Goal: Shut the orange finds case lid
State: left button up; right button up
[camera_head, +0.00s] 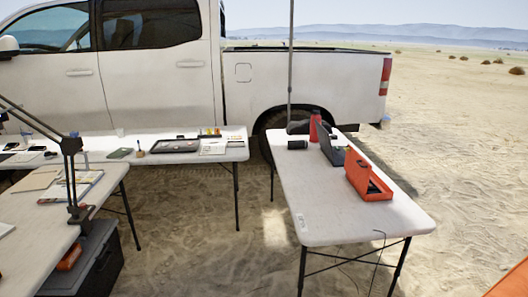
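The orange finds case (368,185) stands on the right-hand white table, near its right edge. Its lid (357,171) is raised and its dark inside shows in part. What lies in the case is too small to tell. Neither of my grippers shows in the camera_head view.
Tables on the left hold papers and a lamp (71,160). Sandy ground (235,255) lies open between the tables.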

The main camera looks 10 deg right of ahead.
aim_at(356, 167)
jog(key=i+z, duration=0.35)
jog(key=i+j+z, duration=0.15)
jog(key=z, duration=0.2)
jog(key=i+j+z, duration=0.3)
jog(key=i+l, duration=0.05)
jog(key=l, duration=0.05)
